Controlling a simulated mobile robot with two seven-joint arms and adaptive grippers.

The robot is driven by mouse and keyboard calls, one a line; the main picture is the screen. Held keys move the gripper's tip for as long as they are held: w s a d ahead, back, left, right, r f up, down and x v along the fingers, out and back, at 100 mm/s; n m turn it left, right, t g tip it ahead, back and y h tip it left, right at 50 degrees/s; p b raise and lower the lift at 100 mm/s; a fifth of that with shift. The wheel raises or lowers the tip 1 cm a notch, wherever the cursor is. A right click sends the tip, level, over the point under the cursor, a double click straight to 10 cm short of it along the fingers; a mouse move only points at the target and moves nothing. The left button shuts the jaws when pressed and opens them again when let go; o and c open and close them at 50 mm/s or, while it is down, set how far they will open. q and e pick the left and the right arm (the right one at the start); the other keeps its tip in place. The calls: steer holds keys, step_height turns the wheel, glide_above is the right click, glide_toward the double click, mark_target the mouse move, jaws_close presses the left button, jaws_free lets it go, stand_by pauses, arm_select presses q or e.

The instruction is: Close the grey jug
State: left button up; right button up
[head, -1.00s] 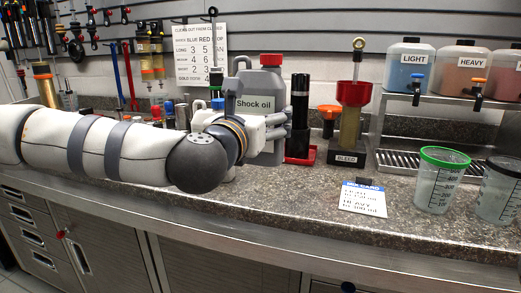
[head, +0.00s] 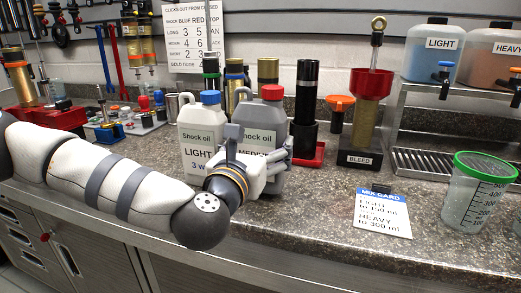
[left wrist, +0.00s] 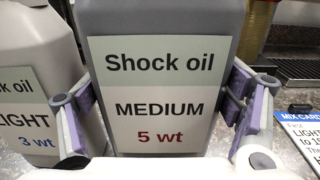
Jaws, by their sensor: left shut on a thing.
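The grey jug (head: 279,104) is labelled Shock oil MEDIUM, and its red cap (head: 272,92) is on top in the head view. My left gripper (head: 275,158) is shut around its lower body and hides part of the label. In the left wrist view the grey jug (left wrist: 150,22) fills the middle, label facing the camera. The two padded fingers of the left gripper (left wrist: 163,108) are on either side of it. The cap is out of that view. The jug looks upright; its base is partly hidden, so contact with the counter is unclear. My right gripper is not in view.
A white LIGHT jug (head: 192,118) with a blue cap stands close left of the grey jug. A tall black cylinder (head: 306,95) in a red tray stands close right. A mix card (head: 383,212) and green-rimmed cup (head: 480,195) are farther right. The counter's front is clear.

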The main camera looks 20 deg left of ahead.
arm_select(q)
steer(key=shift+w+f, duration=0.25)
steer(key=shift+f, duration=0.45)
steer(key=shift+s, duration=0.35)
steer(key=shift+w+f, duration=0.1)
steer(key=shift+f, duration=0.1)
steer(key=o, duration=2.3)
steer(key=shift+c, duration=0.2)
